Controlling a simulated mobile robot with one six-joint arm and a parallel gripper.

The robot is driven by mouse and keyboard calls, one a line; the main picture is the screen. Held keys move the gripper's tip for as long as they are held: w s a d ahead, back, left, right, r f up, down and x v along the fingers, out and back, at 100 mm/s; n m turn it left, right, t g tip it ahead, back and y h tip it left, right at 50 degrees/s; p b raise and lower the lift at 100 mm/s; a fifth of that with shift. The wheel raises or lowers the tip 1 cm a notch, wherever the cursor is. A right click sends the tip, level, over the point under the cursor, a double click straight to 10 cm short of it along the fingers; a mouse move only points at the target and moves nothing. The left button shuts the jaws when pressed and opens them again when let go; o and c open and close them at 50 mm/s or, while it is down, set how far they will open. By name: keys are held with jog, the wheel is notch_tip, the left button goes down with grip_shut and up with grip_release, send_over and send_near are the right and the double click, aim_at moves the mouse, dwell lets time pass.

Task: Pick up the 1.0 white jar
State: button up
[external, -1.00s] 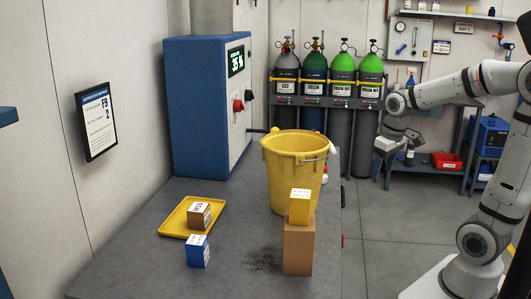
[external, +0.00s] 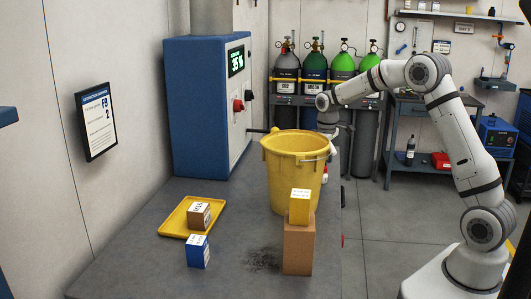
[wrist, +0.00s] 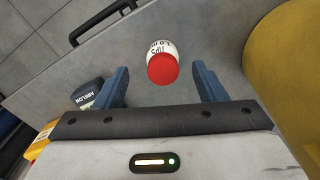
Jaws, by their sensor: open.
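The white jar (wrist: 160,47) has a red lid and shows in the wrist view, top centre, on the grey table. Its printed label is only partly readable. In the external view a small part of it (external: 325,176) seems to show at the right edge of the yellow bucket, which hides the rest. My gripper (wrist: 160,68) is open and empty, its two blue fingers apart on either side of the jar in the picture. I cannot tell its exact height above the jar. In the external view the bucket hides my fingertips.
The yellow bucket (external: 291,175) stands close to the jar. A dark labelled container (wrist: 87,93) lies left of my fingers. A yellow box (external: 300,209) sits on a brown box (external: 298,247). A yellow tray (external: 174,221) holds a brown cube; a blue cube (external: 198,251) stands nearby.

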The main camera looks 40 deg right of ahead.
jog(key=f, duration=0.3)
jog(key=f+p, duration=0.1)
jog(key=shift+w+a+f, duration=0.3)
jog(key=shift+a+f, duration=0.05)
jog(key=shift+f, duration=0.5)
jog(key=c, duration=1.1)
